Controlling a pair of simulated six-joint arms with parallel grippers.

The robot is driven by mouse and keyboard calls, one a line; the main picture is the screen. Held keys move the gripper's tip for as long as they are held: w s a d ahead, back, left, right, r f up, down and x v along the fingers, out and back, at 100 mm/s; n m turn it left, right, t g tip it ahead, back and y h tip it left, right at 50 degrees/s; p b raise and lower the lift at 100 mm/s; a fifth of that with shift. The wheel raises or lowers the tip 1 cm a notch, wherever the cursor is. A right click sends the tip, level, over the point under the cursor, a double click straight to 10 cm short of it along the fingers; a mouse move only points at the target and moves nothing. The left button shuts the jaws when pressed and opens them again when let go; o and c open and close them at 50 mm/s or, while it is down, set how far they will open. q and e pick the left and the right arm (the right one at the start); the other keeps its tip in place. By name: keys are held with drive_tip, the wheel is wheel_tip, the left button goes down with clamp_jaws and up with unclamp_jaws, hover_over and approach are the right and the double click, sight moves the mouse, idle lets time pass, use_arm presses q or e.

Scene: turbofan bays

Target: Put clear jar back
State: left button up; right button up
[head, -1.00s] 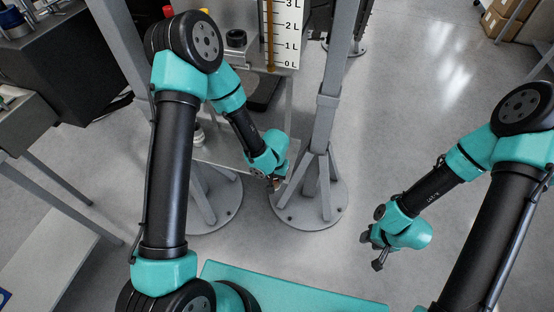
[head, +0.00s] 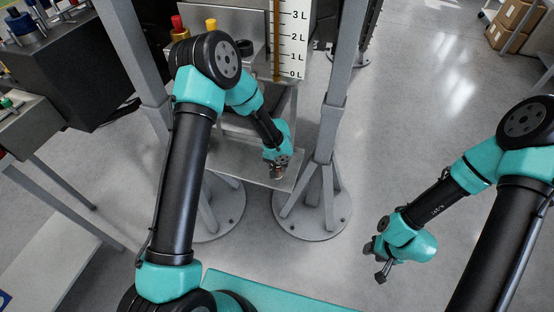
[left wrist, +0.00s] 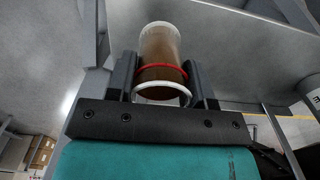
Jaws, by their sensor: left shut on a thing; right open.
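The clear jar (left wrist: 160,52) is in the left wrist view, with brown contents, a red ring around it and a pale rim at each end. My left gripper (left wrist: 162,82) is shut on it, one finger on each side. In the head view my left gripper (head: 277,168) is over the front part of a grey metal shelf (head: 228,164); the jar is small and mostly hidden there. I cannot tell whether the jar touches the shelf. My right gripper (head: 378,262) is open and empty over the floor at the right.
Grey stand posts (head: 333,110) with round bases rise on both sides of the shelf. A litre scale (head: 292,40) stands behind it. A yellow-topped item (head: 211,25) and a dark round item (head: 245,47) are at the back.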

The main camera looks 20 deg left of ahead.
use_arm(q)
drive_tip(key=w, duration=0.1)
drive_tip(key=w+a, duration=0.1)
drive_tip(key=w, duration=0.3)
drive_tip(key=shift+w+a+f, duration=0.25)
drive_tip(key=shift+a, duration=0.05)
drive_tip(key=shift+w+f, duration=0.15)
drive_tip(key=shift+f, duration=0.75)
drive_tip(key=shift+w+f, duration=0.15)
drive_tip(key=shift+f, duration=0.75)
drive_tip(key=shift+f, duration=0.15)
drive_tip(key=o, duration=1.1)
drive_tip(key=shift+c, duration=0.2)
